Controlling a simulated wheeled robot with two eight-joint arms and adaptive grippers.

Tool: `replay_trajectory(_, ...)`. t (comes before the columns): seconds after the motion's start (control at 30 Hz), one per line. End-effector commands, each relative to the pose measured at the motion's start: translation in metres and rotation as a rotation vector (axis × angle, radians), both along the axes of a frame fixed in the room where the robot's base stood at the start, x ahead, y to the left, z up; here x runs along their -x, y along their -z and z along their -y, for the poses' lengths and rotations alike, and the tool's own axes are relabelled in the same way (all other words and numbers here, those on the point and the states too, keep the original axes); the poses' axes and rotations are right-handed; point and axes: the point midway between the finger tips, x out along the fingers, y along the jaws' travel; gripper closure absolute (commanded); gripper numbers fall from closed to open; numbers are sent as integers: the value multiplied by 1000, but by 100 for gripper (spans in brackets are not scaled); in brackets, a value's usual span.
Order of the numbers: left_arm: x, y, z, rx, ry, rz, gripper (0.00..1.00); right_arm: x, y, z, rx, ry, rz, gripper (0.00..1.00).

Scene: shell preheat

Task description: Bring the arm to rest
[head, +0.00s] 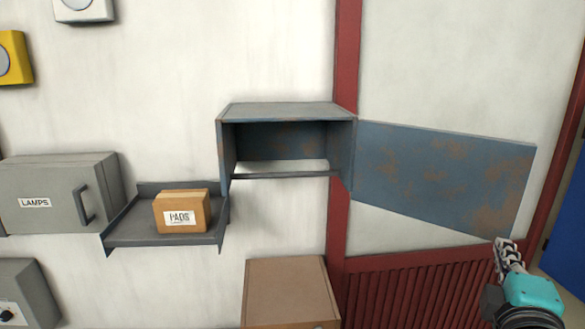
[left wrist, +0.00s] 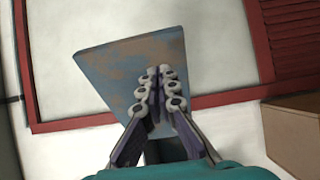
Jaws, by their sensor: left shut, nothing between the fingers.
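My left gripper (head: 505,255) is at the lower right of the head view, by the lower right corner of the open blue, rust-stained cabinet door (head: 445,180). Its fingers are shut and hold nothing. In the left wrist view the closed fingers (left wrist: 160,82) lie in front of the door (left wrist: 120,65); I cannot tell whether they touch it. The blue cabinet (head: 287,110) is on the wall, its door swung wide to the right, and its inside looks empty. My right gripper is not in view.
A grey tray shelf (head: 140,237) left of the cabinet holds a cardboard box labelled PADS (head: 182,212). A grey LAMPS box (head: 55,195) is further left. A brown box (head: 288,290) stands below the cabinet. Red trim (head: 340,230) runs along the wall.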

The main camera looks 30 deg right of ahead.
Motion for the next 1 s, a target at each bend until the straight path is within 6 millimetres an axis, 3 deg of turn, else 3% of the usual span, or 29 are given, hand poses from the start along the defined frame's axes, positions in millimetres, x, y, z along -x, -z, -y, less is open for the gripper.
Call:
replay_trajectory(0.37, -33, 10, -16, -6, -3, 69, 100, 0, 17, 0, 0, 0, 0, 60)
replay_trajectory(0.57, -62, 22, -34, -21, -6, 133, 100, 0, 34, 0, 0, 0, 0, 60)
replay_trajectory(0.83, -123, 62, -84, -95, -12, 285, 100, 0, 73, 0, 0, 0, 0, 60)
replay_trajectory(1.0, -173, 120, -143, -220, -18, 415, 100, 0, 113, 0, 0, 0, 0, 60)
